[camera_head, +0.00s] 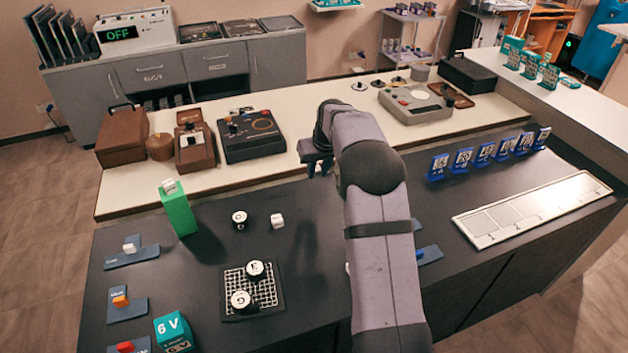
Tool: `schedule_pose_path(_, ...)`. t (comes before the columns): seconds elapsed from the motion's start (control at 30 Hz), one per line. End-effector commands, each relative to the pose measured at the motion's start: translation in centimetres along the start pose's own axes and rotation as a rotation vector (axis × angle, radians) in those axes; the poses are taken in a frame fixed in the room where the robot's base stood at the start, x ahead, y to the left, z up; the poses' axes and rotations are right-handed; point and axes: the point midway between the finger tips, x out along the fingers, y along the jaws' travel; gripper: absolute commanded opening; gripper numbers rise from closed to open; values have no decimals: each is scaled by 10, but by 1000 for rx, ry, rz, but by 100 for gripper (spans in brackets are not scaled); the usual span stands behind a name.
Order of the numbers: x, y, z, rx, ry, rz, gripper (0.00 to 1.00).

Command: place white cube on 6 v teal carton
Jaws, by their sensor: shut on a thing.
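The teal 6 V carton (172,330) stands at the front left of the dark table, cut by the bottom edge. A white cube (277,221) with a faint mark lies on the bare table, behind the black grid. Another white cube (170,187) sits on top of a tall green box (179,212). A white block (131,248) rests on a blue stand at the left. My gripper (318,167) hangs at the far edge of the dark table, apart from both cubes and the carton. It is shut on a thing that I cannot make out.
A black grid (272,302) carries two white lettered discs; another disc (239,219) lies behind it. Orange and red blocks sit on blue stands at the front left. Blue tags (484,153) and a pale tray (528,208) are at right. My arm hides the table's middle.

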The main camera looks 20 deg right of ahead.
Motion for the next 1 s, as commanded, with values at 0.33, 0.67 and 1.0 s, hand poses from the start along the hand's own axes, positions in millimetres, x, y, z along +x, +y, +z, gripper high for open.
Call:
schedule_pose_path(0.33,-5,-18,-5,-27,1,-11,1)
schedule_pose_path(0.67,-41,-128,-32,-191,5,-78,1)
schedule_pose_path(1.0,-105,-281,-21,-420,1,-173,1)
